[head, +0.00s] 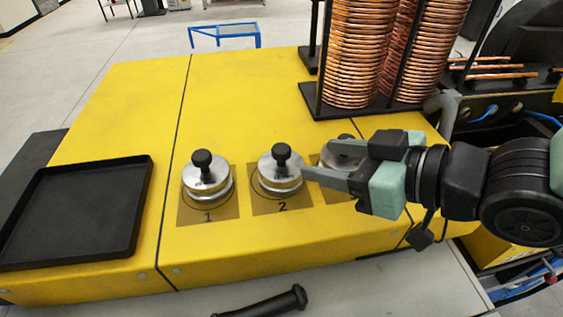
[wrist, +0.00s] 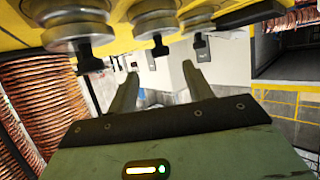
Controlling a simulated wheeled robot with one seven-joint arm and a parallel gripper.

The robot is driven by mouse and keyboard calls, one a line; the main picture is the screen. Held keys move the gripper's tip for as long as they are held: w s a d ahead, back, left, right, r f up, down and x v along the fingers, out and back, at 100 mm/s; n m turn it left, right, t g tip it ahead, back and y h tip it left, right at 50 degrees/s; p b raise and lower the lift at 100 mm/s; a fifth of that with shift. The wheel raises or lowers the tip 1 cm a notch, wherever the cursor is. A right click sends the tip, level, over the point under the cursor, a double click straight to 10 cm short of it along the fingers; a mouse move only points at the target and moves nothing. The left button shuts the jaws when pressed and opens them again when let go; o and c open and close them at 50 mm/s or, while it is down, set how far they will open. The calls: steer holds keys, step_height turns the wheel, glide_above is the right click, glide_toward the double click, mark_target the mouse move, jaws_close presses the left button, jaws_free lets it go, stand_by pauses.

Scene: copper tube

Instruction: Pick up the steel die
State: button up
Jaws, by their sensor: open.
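Three round steel dies with black knobs stand in a row on the yellow table. The left die (head: 207,178) is on the plate marked 1, and the middle die (head: 280,172) is on the plate marked 2. The right die (head: 343,152) is partly hidden behind my gripper. My gripper (head: 314,160) is open, its fingers pointing left across the right die toward the middle one. In the wrist view the picture is inverted; the open fingers (wrist: 161,72) show nothing between them but background, and the nearest die (wrist: 72,25) shows at upper left.
An empty black tray (head: 140,215) lies at the table's left. A black rack with copper coils (head: 357,55) stands at the back right, close behind my arm. The yellow table (head: 130,100) is clear behind the tray and dies. A black handle (head: 270,304) is at the front.

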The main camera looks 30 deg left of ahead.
mark_target(283, 149)
steer(key=p+x, duration=0.1)
steer(key=x, duration=0.3)
steer(key=shift+a, duration=0.15)
steer(key=p+x, duration=0.3)
steer(key=x, duration=0.1)
steer(key=shift+a+r, duration=0.2)
steer(key=shift+r, duration=0.1)
steer(key=shift+w+a+f, duration=0.1)
steer(key=shift+a+f, duration=0.3)
steer(key=shift+a, duration=0.1)
jaws_close()
steer(key=shift+r, duration=0.15)
